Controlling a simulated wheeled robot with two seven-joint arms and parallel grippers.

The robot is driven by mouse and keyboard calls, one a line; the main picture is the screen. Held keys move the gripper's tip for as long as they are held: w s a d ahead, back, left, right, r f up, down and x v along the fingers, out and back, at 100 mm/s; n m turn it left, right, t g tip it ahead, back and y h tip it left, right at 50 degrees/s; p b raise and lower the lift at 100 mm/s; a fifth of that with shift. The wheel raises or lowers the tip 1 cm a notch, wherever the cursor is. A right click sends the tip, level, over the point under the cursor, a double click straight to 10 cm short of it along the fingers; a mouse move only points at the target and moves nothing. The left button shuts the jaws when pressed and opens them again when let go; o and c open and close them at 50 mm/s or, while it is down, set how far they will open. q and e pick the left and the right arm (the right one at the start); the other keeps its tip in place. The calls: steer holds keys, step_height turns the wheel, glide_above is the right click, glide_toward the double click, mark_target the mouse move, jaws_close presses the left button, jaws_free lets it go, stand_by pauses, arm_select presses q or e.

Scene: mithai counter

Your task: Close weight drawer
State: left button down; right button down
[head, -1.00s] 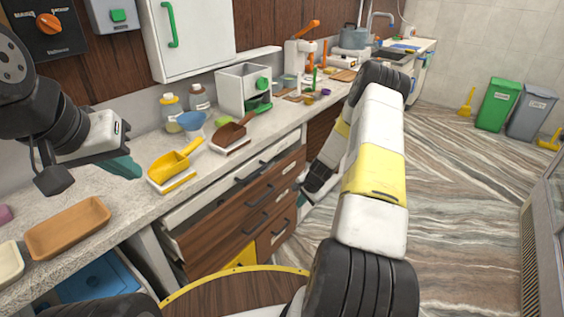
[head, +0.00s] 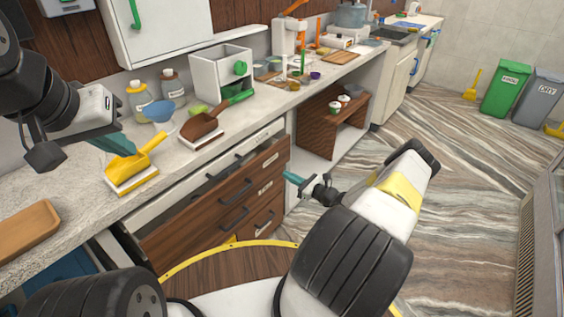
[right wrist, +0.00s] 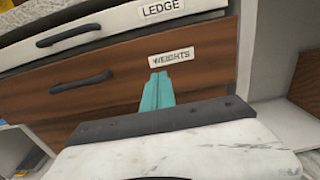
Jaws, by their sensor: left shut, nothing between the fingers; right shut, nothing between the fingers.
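The weights drawer (head: 203,207) has a brown wood front with a dark bar handle. It stands partly pulled out, with a dark gap behind its top edge in the head view. In the right wrist view its front (right wrist: 120,80) bears a WEIGHTS label (right wrist: 172,57). My right gripper (head: 291,177) is shut and empty at the right end of the drawer front. In the right wrist view its teal fingers (right wrist: 157,88) point at the front just below the label; I cannot tell whether they touch. My left gripper (head: 126,149) is shut and empty above the counter by the yellow scoop (head: 135,167).
The white LEDGE-labelled drawer (right wrist: 115,28) is above the weights drawer; more brown drawers (head: 262,222) are below. Scoops, jars and a white box (head: 221,75) stand on the counter. A round wooden top (head: 225,275) with a yellow rim is in front. Open floor lies right.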

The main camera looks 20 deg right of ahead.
mark_target(266, 164)
steer(key=x, duration=0.9)
steer(key=x, duration=0.4)
steer(key=shift+w+a, duration=0.2)
steer(key=shift+a, duration=0.05)
steer(key=shift+w+r, duration=0.1)
